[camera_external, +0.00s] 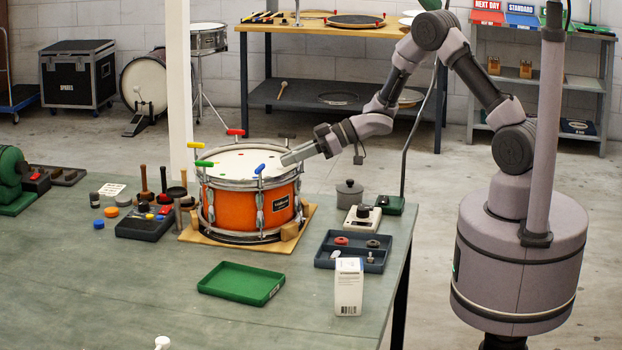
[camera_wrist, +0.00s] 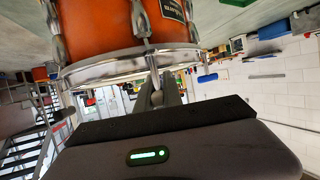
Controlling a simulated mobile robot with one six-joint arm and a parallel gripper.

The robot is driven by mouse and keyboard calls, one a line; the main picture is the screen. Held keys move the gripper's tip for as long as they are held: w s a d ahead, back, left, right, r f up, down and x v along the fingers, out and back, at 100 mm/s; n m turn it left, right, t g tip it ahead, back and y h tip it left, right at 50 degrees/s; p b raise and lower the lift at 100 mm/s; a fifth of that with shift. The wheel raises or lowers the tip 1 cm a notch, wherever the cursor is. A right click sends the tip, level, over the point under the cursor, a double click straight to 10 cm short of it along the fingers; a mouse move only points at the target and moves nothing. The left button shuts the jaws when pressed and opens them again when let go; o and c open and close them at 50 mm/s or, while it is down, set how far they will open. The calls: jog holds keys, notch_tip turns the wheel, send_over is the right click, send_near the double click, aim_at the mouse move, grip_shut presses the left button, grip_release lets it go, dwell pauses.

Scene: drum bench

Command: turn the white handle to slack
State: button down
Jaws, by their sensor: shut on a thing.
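The orange drum (camera_external: 250,211) stands upright on a wooden board on the bench, with coloured handles around its top rim. My gripper (camera_external: 286,158) reaches in from the right and is shut at the rim's right side, where the white handle would be. The handle is hidden by the jaws, so I cannot see its angle. In the wrist view the picture is upside down: the drum's metal rim (camera_wrist: 115,67) is above, and my gripper's fingers (camera_wrist: 157,88) close together beside a rod at the rim.
Other handles stand close by: blue (camera_external: 259,169), green (camera_external: 204,163), yellow (camera_external: 194,145) and red (camera_external: 236,132). A grey pot (camera_external: 349,194) and a white dial box (camera_external: 362,217) stand right of the drum. A green tray (camera_external: 241,284) lies in front.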

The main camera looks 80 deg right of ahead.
jog(key=shift+s+a+r+n+g+y+p, duration=0.15)
jog(key=shift+n+g+y+p, duration=0.3)
jog(key=shift+n+y+p, duration=0.5)
jog(key=shift+a+n+g+y+p, duration=0.15)
jog(key=shift+n+g+y+p, duration=0.4)
jog(key=shift+p, duration=0.6)
jog(key=shift+n+y, duration=0.3)
jog(key=shift+y, duration=0.1)
jog(key=c, duration=1.5)
grip_release()
